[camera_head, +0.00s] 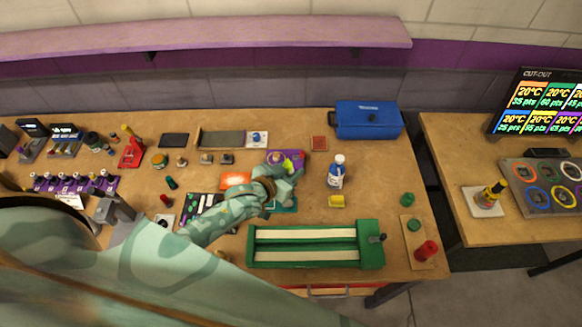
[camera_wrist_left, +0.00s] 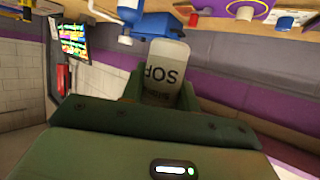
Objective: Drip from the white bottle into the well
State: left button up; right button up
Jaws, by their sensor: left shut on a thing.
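My left gripper (camera_head: 285,186) is shut on a whitish bottle, at the middle of the table in the head view. In the left wrist view this bottle (camera_wrist_left: 165,72) is pale with dark lettering, partly reading "SOP", and sits between the jaws (camera_wrist_left: 150,97). Its lower part is hidden by the gripper, and its tilt is hard to tell. A purple block (camera_head: 298,156) lies just beyond the gripper. In the left wrist view the purple block (camera_wrist_left: 262,18) shows a pale round ring, possibly the well. A white bottle with a blue label (camera_head: 337,172) stands upright to the right.
A green-framed rack (camera_head: 373,243) lies in front of the gripper. A yellow piece (camera_head: 336,201) lies beyond the rack. A blue case (camera_head: 367,120) stands at the back right. Many small items crowd the left side. Bare table lies right of the blue-labelled bottle.

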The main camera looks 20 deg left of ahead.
pick_arm(q)
jog(key=shift+s+a+f+y, duration=0.1)
jog(key=shift+a+f+y, duration=0.05)
jog(key=shift+f+y, duration=0.15)
jog(key=s+a+f+m+g+y+b, duration=0.1)
jog(key=a+f+m+g+y+b, duration=0.1)
jog(key=f+y, duration=0.1)
jog(key=s+a+f+m+g+y+b, duration=0.1)
jog(key=a+f+m+g+y+b, duration=0.1)
jog(key=f+y+b, duration=0.1)
jog(key=a+f+m+g+y+b, duration=0.1)
jog(key=f+m+g+y+b, duration=0.1)
jog(key=f+m+y, duration=0.1)
jog(key=shift+s+a+f, duration=0.2)
jog(key=shift+f, duration=0.25)
jog(key=shift+s+a+f, duration=0.2)
jog(key=shift+f, duration=0.25)
jog(key=shift+s+a+f+y+b, duration=0.15)
jog(key=shift+a+f+y+b, duration=0.15)
jog(key=shift+y+b, duration=0.35)
jog(key=shift+m+g+y, duration=0.3)
jog(key=shift+m+y, duration=0.15)
jog(key=shift+m, duration=0.15)
jog(key=shift+s, duration=0.1)
